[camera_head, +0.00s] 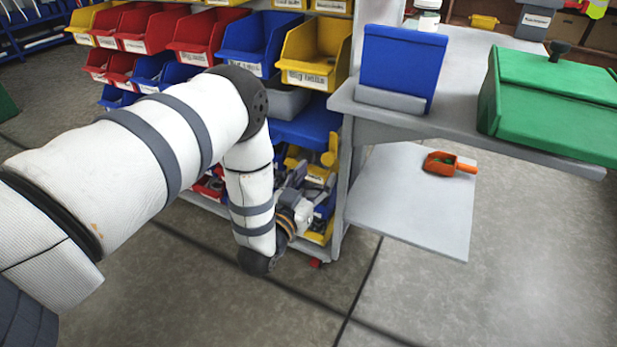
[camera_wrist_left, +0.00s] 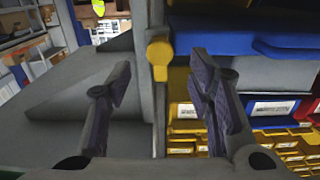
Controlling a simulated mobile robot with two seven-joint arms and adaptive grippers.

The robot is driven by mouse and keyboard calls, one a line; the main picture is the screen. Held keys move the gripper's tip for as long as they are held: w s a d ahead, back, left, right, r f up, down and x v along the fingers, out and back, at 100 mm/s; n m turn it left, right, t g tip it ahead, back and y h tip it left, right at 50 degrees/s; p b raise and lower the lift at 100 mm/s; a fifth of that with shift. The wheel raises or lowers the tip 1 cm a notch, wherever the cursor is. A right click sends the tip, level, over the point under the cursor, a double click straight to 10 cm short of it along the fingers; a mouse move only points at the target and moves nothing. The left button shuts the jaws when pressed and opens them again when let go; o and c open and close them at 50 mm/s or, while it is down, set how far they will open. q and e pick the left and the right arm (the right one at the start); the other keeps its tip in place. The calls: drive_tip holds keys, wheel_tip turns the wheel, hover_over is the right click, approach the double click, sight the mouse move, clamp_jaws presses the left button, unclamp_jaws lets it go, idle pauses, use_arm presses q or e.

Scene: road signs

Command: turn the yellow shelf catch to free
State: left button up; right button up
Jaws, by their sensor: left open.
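The yellow shelf catch (camera_head: 331,150) is on the grey upright post at the right end of the bin rack. It also shows in the left wrist view (camera_wrist_left: 159,54), with a wide upper part and a narrower end hanging down. My left gripper (camera_head: 297,178) is below and left of the catch in the head view, partly hidden by my wrist. In the left wrist view my left gripper (camera_wrist_left: 160,80) is open, with one finger on each side of the catch's line. The fingers look apart from the catch and nothing is between the pads. My right gripper is not in view.
A grey lower shelf panel (camera_head: 410,205) with an orange scoop (camera_head: 449,163) juts out right of the post. Above it, a bench (camera_head: 465,120) bears a blue bin (camera_head: 402,62) and a green box (camera_head: 553,103). Coloured bins (camera_head: 318,52) fill the rack close to my arm.

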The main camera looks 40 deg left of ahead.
use_arm(q)
drive_tip(key=shift+v, duration=2.35)
